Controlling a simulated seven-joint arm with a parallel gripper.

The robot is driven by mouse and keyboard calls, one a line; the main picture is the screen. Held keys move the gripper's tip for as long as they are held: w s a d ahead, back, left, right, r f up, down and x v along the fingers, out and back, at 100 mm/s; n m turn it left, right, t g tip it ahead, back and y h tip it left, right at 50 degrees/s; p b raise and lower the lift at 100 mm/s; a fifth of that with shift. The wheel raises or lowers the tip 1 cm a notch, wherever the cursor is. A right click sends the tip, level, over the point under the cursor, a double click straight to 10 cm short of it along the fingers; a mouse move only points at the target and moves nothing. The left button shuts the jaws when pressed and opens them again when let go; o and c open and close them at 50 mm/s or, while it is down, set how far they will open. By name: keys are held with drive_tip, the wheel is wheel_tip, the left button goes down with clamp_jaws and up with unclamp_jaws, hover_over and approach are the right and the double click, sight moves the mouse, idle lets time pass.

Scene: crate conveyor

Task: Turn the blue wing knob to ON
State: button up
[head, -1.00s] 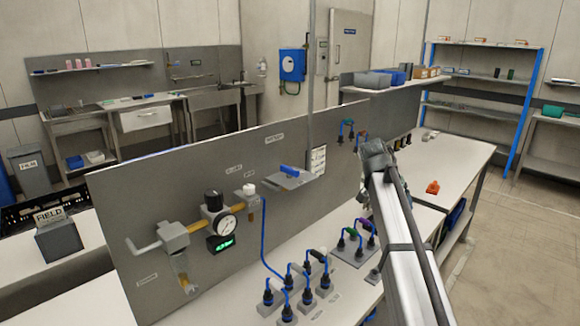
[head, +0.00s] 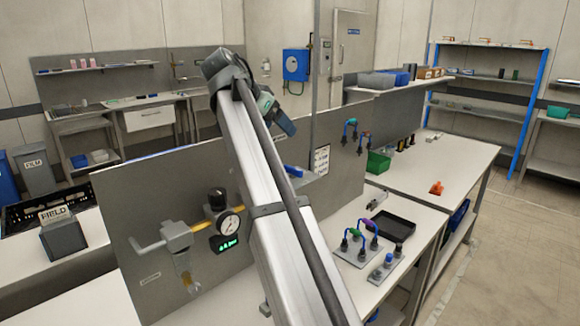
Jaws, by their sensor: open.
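A blue bar-shaped piece (head: 294,171), which looks like the blue wing knob, sits on a small grey box on the upright grey panel (head: 150,205). In the head view my arm hides part of it and most of its box, and I cannot read an ON mark or its setting. My gripper (head: 286,128) is open, above the panel's top edge and above the blue piece, apart from it. It is small and seen from behind, and it seems to hold nothing.
A gauge (head: 229,224) and pipework are on the panel's left. A plate with cabled plugs (head: 357,243), a black tray (head: 391,228) and a green bin (head: 378,162) stand on the bench at right. An orange item (head: 436,188) lies farther right. My arm crosses the middle of the view.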

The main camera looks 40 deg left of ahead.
approach(293, 168)
drive_tip(key=shift+x, duration=4.3)
drive_tip(key=shift+a, duration=0.1)
drive_tip(key=shift+c, duration=0.2)
drive_tip(key=c, duration=0.7)
